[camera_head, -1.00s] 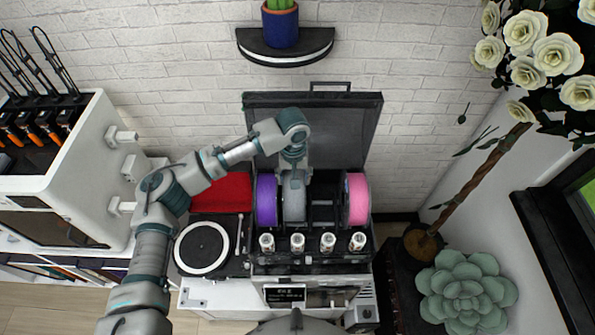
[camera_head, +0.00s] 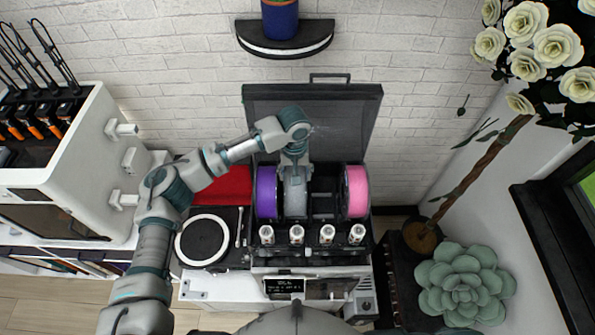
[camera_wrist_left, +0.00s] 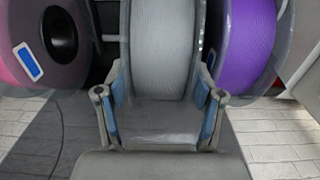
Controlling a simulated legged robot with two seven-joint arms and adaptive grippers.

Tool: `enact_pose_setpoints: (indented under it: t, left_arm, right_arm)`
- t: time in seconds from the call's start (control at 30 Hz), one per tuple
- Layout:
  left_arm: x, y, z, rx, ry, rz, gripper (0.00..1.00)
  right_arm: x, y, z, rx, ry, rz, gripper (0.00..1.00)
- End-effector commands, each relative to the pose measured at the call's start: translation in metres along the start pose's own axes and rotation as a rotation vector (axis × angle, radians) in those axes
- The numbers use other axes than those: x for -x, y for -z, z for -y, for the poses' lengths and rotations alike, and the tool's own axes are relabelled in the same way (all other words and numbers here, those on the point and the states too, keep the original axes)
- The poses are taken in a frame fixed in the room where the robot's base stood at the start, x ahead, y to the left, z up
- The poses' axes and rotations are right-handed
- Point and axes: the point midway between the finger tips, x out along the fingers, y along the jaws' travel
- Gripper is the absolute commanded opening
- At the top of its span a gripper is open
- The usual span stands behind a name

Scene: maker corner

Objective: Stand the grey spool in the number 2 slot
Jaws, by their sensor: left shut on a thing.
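The grey spool (camera_head: 295,203) stands upright in the open dry box (camera_head: 312,262), in the second place from the left, directly right of the purple spool (camera_head: 266,192). My left gripper (camera_head: 294,172) reaches down from above and is shut on the grey spool's upper rim. In the left wrist view the grey spool (camera_wrist_left: 166,45) sits between the two blue-padded fingers (camera_wrist_left: 160,108). The spool's lower part and the slot under it are hidden. My right gripper is not in view.
A pink spool (camera_head: 355,191) stands at the right end of the box, with an empty gap (camera_head: 323,203) between it and the grey one. Several white capped cylinders (camera_head: 327,235) line the box's front. A turntable (camera_head: 203,241) is at the left.

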Motion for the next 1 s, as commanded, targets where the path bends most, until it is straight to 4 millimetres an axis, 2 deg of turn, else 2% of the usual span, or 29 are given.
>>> enact_pose_setpoints:
  t: [0.2, 0.47, 0.5, 0.6, 1.0]
  left_arm:
    - [-0.003, 0.001, -0.002, 0.001, 0.006, 0.0, 0.0]
    - [-0.003, 0.0, -0.002, 0.001, 0.005, -0.001, 0.0]
    - [-0.003, 0.0, -0.002, 0.001, 0.005, -0.002, 0.75]
    - [-0.004, 0.0, -0.002, 0.001, 0.005, -0.001, 0.97]
    - [-0.007, 0.001, -0.001, 0.001, 0.008, 0.004, 0.97]
  right_arm:
    - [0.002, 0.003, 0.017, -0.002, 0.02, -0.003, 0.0]
    - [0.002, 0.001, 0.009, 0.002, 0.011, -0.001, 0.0]
    - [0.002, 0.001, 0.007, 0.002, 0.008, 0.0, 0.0]
    - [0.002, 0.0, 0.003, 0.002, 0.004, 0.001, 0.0]
    - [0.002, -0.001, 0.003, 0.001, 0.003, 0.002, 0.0]
